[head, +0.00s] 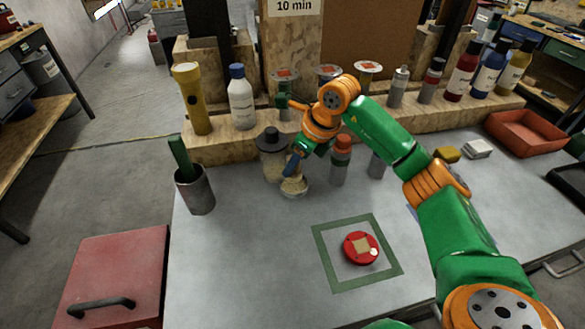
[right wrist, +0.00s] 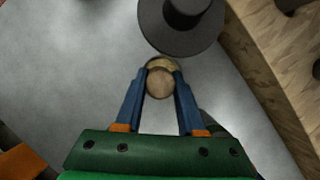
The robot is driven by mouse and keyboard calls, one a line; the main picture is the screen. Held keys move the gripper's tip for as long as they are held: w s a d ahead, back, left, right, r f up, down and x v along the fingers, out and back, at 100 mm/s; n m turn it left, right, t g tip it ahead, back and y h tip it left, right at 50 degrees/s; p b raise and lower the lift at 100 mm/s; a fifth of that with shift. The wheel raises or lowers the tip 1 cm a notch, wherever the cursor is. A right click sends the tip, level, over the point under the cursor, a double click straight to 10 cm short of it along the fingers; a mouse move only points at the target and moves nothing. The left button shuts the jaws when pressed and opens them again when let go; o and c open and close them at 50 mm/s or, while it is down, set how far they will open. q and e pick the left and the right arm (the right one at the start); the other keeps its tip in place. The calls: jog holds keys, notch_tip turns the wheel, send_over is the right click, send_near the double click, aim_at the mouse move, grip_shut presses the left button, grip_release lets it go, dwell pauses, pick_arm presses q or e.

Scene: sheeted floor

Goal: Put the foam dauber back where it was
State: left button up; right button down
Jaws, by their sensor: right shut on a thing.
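My right gripper (head: 291,175) is low over the grey tabletop, its blue fingers shut on a small tan round piece that I take for the foam dauber (right wrist: 161,82). In the head view the fingers partly cover the held piece, and a pale, round-topped thing (head: 294,187) shows right at their tips. I cannot tell whether the piece touches the table or something under it. A jar with a wide black lid (head: 271,143) stands just behind the fingers; its lid also shows in the right wrist view (right wrist: 180,25). My left gripper is not in view.
A grey can with a green handle (head: 194,190) stands at left, an orange-capped bottle (head: 340,160) right of the gripper. A red round tin (head: 362,248) lies inside a green square outline. A wooden ledge with bottles (head: 240,142) runs behind. The front left tabletop is clear.

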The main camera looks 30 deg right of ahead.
aim_at(295, 173)
jog(key=f, duration=0.2)
jog(key=f+p, duration=0.1)
jog(key=shift+w+d+f, duration=0.15)
jog(key=shift+w+f, duration=0.05)
jog(key=shift+f, duration=0.25)
jog(key=shift+f, duration=0.2)
jog(key=c, duration=0.5)
grip_release()
jog(key=shift+r, duration=0.1)
jog(key=shift+r, duration=0.25)
jog(key=b+v, duration=0.1)
jog(key=v, duration=1)
jog(key=shift+s+r, duration=0.15)
jog(key=shift+r, duration=0.25)
